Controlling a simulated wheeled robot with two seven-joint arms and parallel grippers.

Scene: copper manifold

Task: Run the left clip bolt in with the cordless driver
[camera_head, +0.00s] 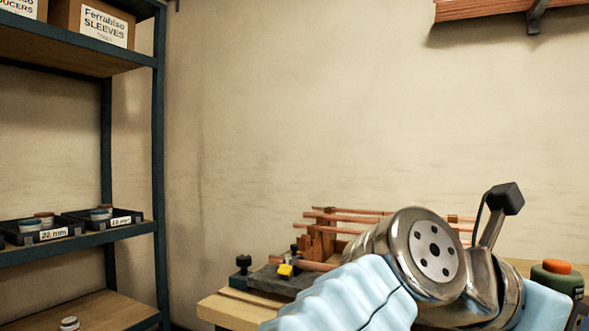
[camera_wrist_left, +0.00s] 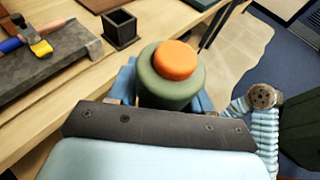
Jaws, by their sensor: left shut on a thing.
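A green cylinder with an orange end, which looks like the cordless driver (camera_wrist_left: 170,78), is between the fingers of my left gripper (camera_wrist_left: 165,98) in the left wrist view. The gripper is shut on it. Its orange end faces the camera, and its bit is hidden. The same green body shows at the right edge of the head view (camera_head: 553,283). The copper manifold (camera_head: 322,240) stands on the bench, partly hidden behind my arm. I cannot make out the left clip bolt. My right gripper is not in view.
The wooden bench (camera_head: 232,309) carries a dark slab (camera_wrist_left: 60,85) with a yellow-and-blue item (camera_wrist_left: 40,47) on it. An open black square holder (camera_wrist_left: 120,28) stands beside the slab. Shelving (camera_head: 158,150) with trays and boxes is at left. A copper-coloured bundle (camera_head: 480,8) is on the wall.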

